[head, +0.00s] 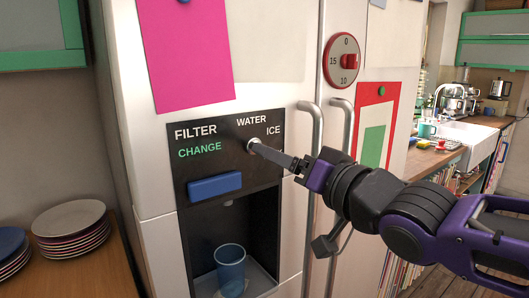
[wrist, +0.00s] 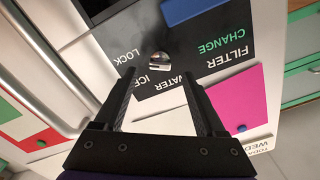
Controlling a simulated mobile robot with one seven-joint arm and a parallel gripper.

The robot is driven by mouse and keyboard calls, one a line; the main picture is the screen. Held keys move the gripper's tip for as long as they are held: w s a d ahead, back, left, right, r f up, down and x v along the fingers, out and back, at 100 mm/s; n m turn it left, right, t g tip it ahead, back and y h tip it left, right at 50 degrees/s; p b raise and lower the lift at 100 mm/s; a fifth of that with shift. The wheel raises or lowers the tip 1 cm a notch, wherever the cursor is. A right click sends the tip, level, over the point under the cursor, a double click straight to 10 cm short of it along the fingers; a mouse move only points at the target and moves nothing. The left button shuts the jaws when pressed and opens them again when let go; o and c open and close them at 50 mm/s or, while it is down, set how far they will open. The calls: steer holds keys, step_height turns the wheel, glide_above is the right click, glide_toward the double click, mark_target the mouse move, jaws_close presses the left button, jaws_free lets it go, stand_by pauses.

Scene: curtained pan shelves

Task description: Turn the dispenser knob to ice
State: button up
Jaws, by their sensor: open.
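The dispenser knob (head: 254,142) is a small silver knob on the black dispenser panel (head: 215,160) of the white fridge. The labels WATER and ICE are printed above and to its right in the head view. In the wrist view the knob (wrist: 160,61) shows upside down among the labels LOCK, ICE, WATER and FILTER. I cannot tell for sure which label it points to. My gripper (head: 268,150) is at the panel with its fingers close to the knob. In the wrist view my gripper (wrist: 158,74) is open, with the knob between and just beyond its fingertips. Contact is unclear.
A blue paddle (head: 215,186) is below the knob, and a blue cup (head: 230,268) stands in the dispenser recess. Two vertical fridge handles (head: 311,160) rise just right of the panel, beside my arm. Stacked plates (head: 70,218) are on a wooden counter at left.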

steer(key=shift+x, duration=2.3)
jaws_close()
